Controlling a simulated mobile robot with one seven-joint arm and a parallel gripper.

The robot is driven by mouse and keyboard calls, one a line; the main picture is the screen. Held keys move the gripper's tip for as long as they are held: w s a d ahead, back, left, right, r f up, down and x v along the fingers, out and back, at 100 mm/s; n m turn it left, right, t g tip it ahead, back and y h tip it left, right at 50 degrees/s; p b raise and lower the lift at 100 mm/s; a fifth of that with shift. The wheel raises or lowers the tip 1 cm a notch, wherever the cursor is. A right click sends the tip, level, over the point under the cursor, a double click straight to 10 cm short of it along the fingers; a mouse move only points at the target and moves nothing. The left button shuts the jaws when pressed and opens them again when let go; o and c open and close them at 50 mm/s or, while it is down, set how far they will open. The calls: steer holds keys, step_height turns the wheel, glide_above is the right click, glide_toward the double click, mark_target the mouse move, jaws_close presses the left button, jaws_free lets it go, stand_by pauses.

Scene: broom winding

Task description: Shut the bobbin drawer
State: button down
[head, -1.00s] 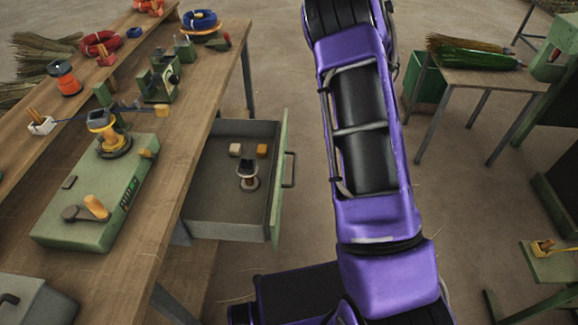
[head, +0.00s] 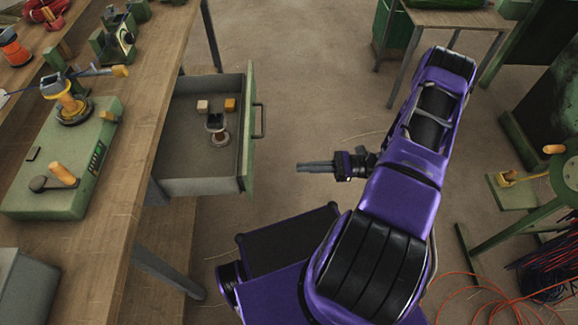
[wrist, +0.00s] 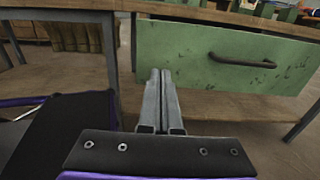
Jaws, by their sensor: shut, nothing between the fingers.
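The bobbin drawer (head: 197,185) stands pulled out from the workbench in the head view. Its green front (head: 248,140) faces right and carries a dark handle (head: 260,121). Inside lie a bobbin (head: 219,135) and two small blocks, one pale (head: 203,106) and one orange (head: 230,104). My gripper (head: 300,167) is shut and empty, to the right of the drawer front and apart from it in the head view. In the wrist view the shut fingers (wrist: 160,75) point toward the left part of the green front (wrist: 200,60), with the handle (wrist: 242,62) to their right.
The wooden workbench (head: 150,110) runs along the left, with a green winding machine (head: 60,180) on top. Its metal leg (head: 170,272) stands below. A second table (head: 455,18) is at the back right. Open floor (head: 310,90) lies right of the drawer. Orange cable (head: 470,290) lies at lower right.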

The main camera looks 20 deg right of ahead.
mark_target(250, 170)
steer(key=x, duration=1.2)
steer(key=shift+w+a+f+p, duration=0.1)
steer(key=shift+a+p, duration=0.2)
steer(key=shift+p, duration=0.05)
steer(key=b+x, duration=0.2)
steer(key=x, duration=2.1)
steer(key=shift+w+a+f, duration=0.1)
steer(key=shift+a, duration=0.3)
steer(key=shift+w+a, duration=0.1)
steer(key=shift+a, duration=0.1)
